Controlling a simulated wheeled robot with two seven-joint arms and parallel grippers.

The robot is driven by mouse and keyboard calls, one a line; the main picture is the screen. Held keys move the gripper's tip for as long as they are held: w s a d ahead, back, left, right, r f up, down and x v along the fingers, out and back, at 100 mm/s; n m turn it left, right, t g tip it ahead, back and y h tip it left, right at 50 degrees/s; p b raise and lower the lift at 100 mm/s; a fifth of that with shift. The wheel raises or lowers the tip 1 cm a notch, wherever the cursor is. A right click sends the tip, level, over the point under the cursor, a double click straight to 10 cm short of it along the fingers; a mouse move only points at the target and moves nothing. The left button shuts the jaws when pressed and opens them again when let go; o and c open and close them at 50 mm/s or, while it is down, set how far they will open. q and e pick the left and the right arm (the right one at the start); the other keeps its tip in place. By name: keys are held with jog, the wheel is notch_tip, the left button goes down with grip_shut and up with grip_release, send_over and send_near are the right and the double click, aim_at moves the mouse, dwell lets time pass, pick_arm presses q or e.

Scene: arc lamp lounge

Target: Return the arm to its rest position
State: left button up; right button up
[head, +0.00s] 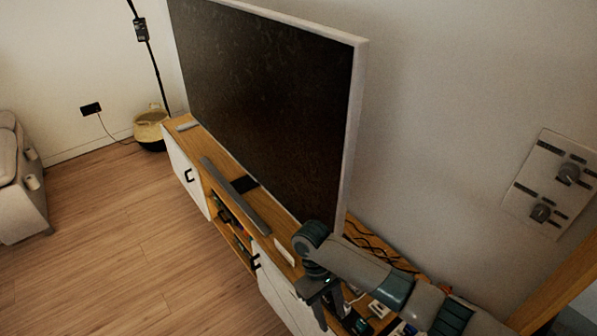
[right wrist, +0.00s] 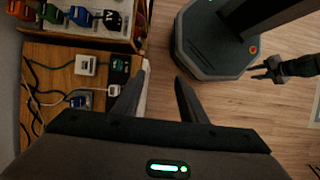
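My right arm (head: 385,283) reaches in from the lower right of the head view, over the far right end of the TV cabinet (head: 285,310). My right gripper (head: 331,312) hangs down near the cabinet's front edge. In the right wrist view, the right gripper's two fingers (right wrist: 161,75) stand apart, with only floor and the cabinet edge showing between them. Another gripper of mine, the left (right wrist: 264,70), shows small at the right of that view over the floor.
A large TV (head: 270,100) stands on the cabinet, with a soundbar (head: 235,195) in front. Cables, a white plug box (right wrist: 87,65) and a rack of coloured items (right wrist: 80,15) crowd the cabinet end. A wall panel with knobs (head: 548,190) is at right.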

jog(key=s+a+f+m+t+y, duration=0.1)
jog(key=s+a+f+y, duration=0.15)
jog(key=s, duration=0.35)
jog(key=s+a+f+t+y, duration=0.1)
jog(key=s+a+t+y, duration=0.15)
jog(key=s, duration=0.25)
jog(key=s+d+r+m+t+h, duration=0.1)
jog(key=s+d+r+m+t, duration=0.15)
jog(key=s+d, duration=0.55)
jog(key=s+d+r+m+t+h, duration=0.1)
jog(key=s+d+r+m, duration=0.15)
jog(key=d, duration=0.85)
notch_tip(320, 180, down, 31)
jog(key=s+g+b, duration=0.1)
jog(key=s+b, duration=0.2)
jog(key=s+d+f+g+b, duration=0.1)
jog(key=s+d+f, duration=0.2)
jog(key=s+f, duration=1.4)
jog(key=shift+d+f+n, duration=0.15)
jog(key=shift+f+n, duration=0.25)
jog(key=shift+f, duration=0.4)
